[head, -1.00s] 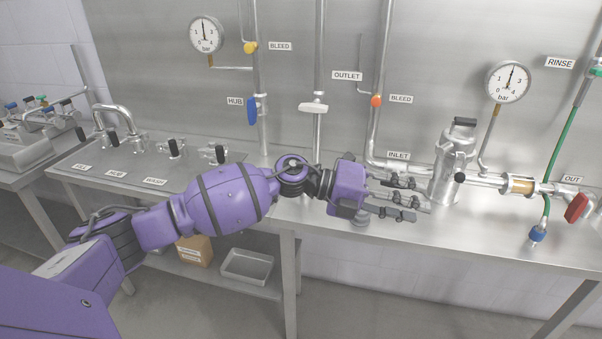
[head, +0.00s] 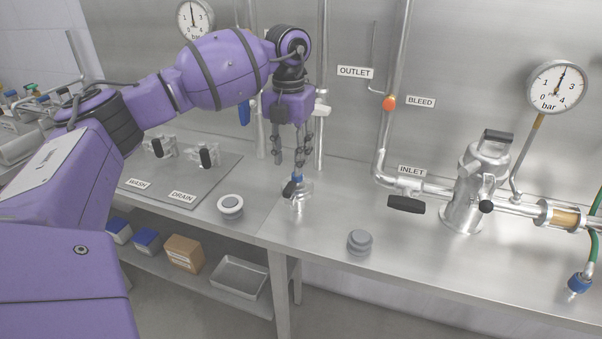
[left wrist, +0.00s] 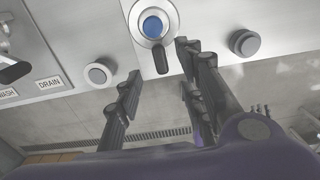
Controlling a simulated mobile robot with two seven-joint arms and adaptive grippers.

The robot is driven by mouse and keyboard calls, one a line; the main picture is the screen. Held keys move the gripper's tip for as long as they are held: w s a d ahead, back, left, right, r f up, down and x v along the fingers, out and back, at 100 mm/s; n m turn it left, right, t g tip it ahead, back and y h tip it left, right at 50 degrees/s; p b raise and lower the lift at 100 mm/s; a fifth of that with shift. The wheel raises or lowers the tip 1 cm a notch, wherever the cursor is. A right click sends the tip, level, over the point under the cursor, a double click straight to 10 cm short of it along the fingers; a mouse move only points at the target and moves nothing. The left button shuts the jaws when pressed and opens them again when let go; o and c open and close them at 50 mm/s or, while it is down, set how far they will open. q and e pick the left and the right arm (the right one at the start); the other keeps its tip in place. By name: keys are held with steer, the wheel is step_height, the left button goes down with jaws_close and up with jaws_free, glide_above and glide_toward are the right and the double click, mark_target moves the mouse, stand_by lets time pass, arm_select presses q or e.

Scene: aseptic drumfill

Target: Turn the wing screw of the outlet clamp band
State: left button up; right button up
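A metal outlet fitting (head: 298,200) stands on the worktop, with a blue top (head: 297,177) and a dark wing-like handle (head: 289,189) at its side. In the left wrist view the fitting is a metal ring (left wrist: 171,14) around a blue disc (left wrist: 153,26), and the dark handle (left wrist: 162,62) points toward my fingers. My left gripper (head: 291,163) points down just above the fitting. Its fingers (left wrist: 160,62) are spread, one on each side of the handle in the wrist picture; contact cannot be told. The clamp band itself is hard to make out. My right gripper is not in view.
A grey round knob (head: 360,242) and a white-rimmed round port (head: 231,206) flank the fitting. The inlet valve with black handle (head: 406,205) and a metal housing (head: 467,195) stand to the right. Vertical pipes rise behind the gripper.

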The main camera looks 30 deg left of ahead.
mark_target(289, 185)
arm_select(q)
steer(key=f, duration=0.1)
steer(key=s+f, duration=0.1)
steer(key=f, duration=0.1)
steer(key=shift+s+f, duration=0.1)
steer(key=shift+f, duration=0.15)
steer(key=f, duration=0.3)
steer(key=shift+w+f, duration=0.2)
steer(key=shift+f, duration=0.25)
jaws_close()
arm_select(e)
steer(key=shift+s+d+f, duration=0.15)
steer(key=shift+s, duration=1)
